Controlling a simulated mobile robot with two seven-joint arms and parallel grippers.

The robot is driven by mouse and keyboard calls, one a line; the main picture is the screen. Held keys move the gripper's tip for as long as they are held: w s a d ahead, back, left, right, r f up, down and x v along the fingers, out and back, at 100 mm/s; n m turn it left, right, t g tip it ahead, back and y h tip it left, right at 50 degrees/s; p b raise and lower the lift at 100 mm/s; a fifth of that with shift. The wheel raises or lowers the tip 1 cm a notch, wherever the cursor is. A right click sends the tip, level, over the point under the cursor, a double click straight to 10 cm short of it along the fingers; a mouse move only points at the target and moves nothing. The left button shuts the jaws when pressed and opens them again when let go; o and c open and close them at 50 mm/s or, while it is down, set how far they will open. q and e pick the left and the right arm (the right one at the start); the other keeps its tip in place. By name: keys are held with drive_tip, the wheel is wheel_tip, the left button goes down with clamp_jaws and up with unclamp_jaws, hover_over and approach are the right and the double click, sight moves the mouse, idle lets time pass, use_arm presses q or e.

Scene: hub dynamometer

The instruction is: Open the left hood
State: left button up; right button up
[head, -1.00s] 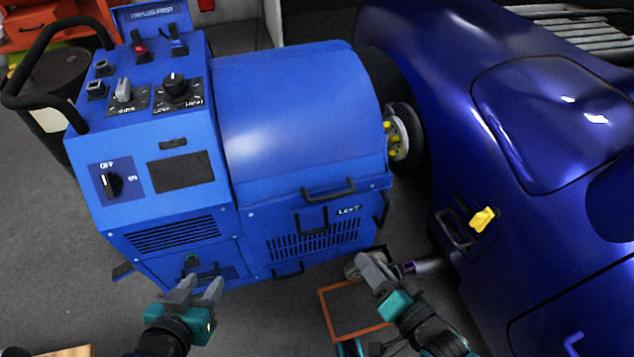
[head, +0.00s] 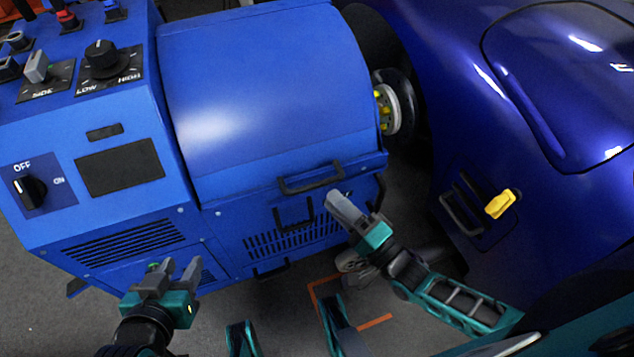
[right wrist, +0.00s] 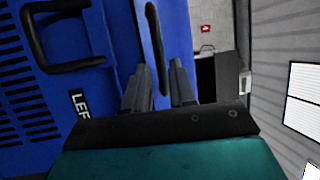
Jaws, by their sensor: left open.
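The left hood (head: 265,95) is the curved blue cover on the dynamometer, lying closed, with a black bar handle (head: 311,180) on its front lip. My right gripper (head: 335,198) is just below and right of that handle, in front of the panel with the LEFT label. In the right wrist view the hood handle (right wrist: 157,45) stands upright, in line with the gap between the spread fingers of the right gripper (right wrist: 158,75). I cannot tell whether they touch it. My left gripper (head: 178,270) is open and empty, low in front of the cabinet's vented panel.
The blue car body (head: 450,80) stands close on the right, with a yellow-handled latch (head: 500,204) on its side. The control cabinet (head: 100,225) is on the left. A lower panel handle (head: 293,215) sits below the hood. An orange outline (head: 375,321) marks the floor.

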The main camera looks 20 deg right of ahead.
sight(318, 182)
drive_tip(key=x, duration=0.6)
drive_tip(key=shift+w+f+b, duration=0.1)
drive_tip(key=shift+b, duration=0.2)
drive_tip(key=shift+c, duration=0.2)
clamp_jaws()
